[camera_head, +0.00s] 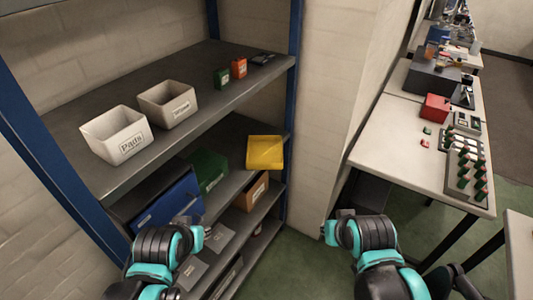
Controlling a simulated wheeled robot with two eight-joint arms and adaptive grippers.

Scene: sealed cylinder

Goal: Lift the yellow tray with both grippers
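The yellow tray (265,153) sits on the middle shelf of the rack, near its right end, and juts towards the front edge. Its open top faces up. My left gripper (205,231) is in front of the lower shelves, below and left of the tray, apart from it. My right gripper (327,232) is over the floor to the right of the rack, below and right of the tray, also apart from it. Both grippers are small and partly hidden by my arms, so their finger openings are unclear. Neither touches the tray.
White bins (117,134) and small green and orange boxes (239,68) stand on the upper shelf. A green bin (208,170), a blue binder (170,203) and a cardboard box (252,192) are near the tray. A blue post (294,70) rises beside it. A workbench (400,150) stands right.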

